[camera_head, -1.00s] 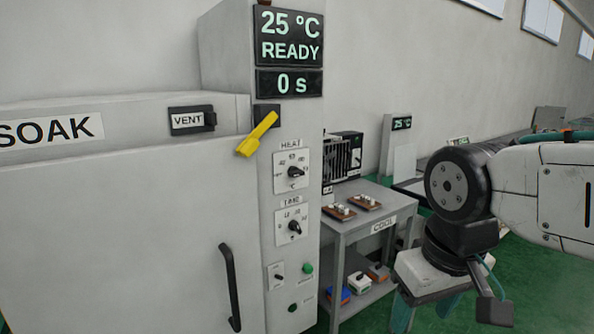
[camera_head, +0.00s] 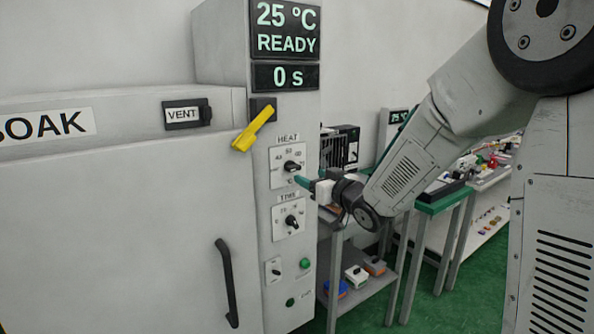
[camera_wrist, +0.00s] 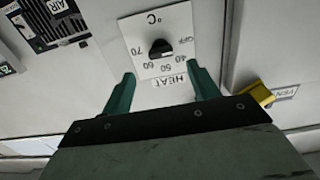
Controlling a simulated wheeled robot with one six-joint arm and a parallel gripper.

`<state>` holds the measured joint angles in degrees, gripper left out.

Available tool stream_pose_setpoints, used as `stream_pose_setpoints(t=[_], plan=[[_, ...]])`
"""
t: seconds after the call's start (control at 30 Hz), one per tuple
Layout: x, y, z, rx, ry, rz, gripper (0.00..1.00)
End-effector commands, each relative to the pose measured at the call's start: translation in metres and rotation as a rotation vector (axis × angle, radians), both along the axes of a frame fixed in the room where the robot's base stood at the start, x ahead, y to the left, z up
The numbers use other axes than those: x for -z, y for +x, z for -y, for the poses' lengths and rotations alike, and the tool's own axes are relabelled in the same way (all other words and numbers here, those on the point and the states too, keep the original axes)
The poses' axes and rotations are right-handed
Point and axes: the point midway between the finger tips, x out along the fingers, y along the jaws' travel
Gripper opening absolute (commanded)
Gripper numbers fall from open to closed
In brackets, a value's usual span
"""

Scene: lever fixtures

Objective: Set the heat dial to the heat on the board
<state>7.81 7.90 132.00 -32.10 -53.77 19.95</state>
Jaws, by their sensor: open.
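The heat dial (camera_head: 292,166) is a black knob on a white plate on the grey oven's control column. The dial also shows upside down in the wrist view (camera_wrist: 160,48), with OFF and 40 to 70 marked around it. I cannot read its pointer surely. My gripper (camera_head: 303,181) is open, with teal fingers in front of the plate's lower right. In the wrist view its fingers (camera_wrist: 160,72) stand apart, the dial between and beyond them, untouched as far as I can tell. I see no board with a heat I can read.
The time dial (camera_head: 292,221) sits just below. A yellow lever (camera_head: 254,128) sticks out at upper left. The display (camera_head: 286,29) reads 25 °C READY, and 0 s beneath. A black door handle (camera_head: 228,283) is lower left; a grey shelf table (camera_head: 372,285) stands right.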

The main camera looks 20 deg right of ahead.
Motion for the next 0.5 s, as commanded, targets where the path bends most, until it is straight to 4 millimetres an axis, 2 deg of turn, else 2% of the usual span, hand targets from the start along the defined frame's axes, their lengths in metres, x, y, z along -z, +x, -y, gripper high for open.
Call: stream_pose_setpoints(t=[0.5], plan=[[-0.001, 0.066, -0.022, -0.009, 0.005, 0.011, 0.60]])
